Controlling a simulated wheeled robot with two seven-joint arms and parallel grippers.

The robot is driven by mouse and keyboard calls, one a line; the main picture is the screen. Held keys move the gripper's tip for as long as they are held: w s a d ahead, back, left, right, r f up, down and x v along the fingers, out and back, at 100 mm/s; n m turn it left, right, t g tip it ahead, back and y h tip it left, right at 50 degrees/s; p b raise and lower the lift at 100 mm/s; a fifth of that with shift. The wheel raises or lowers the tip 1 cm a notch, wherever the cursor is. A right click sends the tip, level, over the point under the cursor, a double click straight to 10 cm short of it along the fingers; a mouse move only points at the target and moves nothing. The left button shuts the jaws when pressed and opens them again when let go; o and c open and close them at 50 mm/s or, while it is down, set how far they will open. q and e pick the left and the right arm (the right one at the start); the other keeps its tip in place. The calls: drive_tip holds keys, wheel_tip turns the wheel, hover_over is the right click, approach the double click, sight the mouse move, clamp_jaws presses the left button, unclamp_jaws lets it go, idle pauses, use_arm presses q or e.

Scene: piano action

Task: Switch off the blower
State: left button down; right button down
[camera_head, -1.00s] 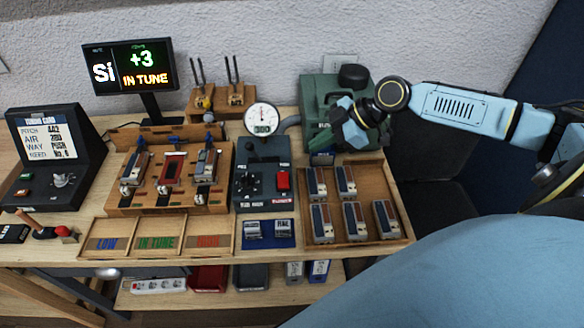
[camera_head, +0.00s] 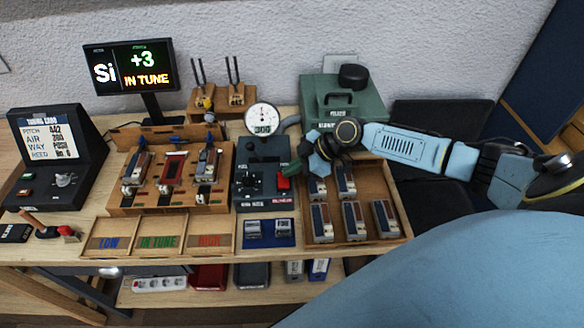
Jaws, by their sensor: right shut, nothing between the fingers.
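The blower appears to be the green box (camera_head: 365,100) with a black cap and a handle at the back right. In front of it and to the left is a dark control box (camera_head: 252,160) with a round gauge (camera_head: 262,118), a black knob and a red switch (camera_head: 283,183). The switch's position is too small to read. My left gripper is not in view.
A wooden tray (camera_head: 398,235) with several reed blocks lies under my right forearm. A wooden rack (camera_head: 225,180) with three blocks stands left of the control box. A screen (camera_head: 130,66) reads "Si +3 IN TUNE". Sorting trays (camera_head: 160,252) line the front edge.

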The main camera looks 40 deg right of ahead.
drive_tip(key=shift+f+b, duration=0.4)
drive_tip(key=shift+b, duration=0.3)
drive_tip(key=shift+r, duration=0.15)
drive_tip(key=shift+s+a+r+p, duration=0.15)
drive_tip(key=shift+s+a+p, duration=0.25)
drive_tip(key=shift+s+p, duration=0.35)
drive_tip(key=shift+w, duration=0.15)
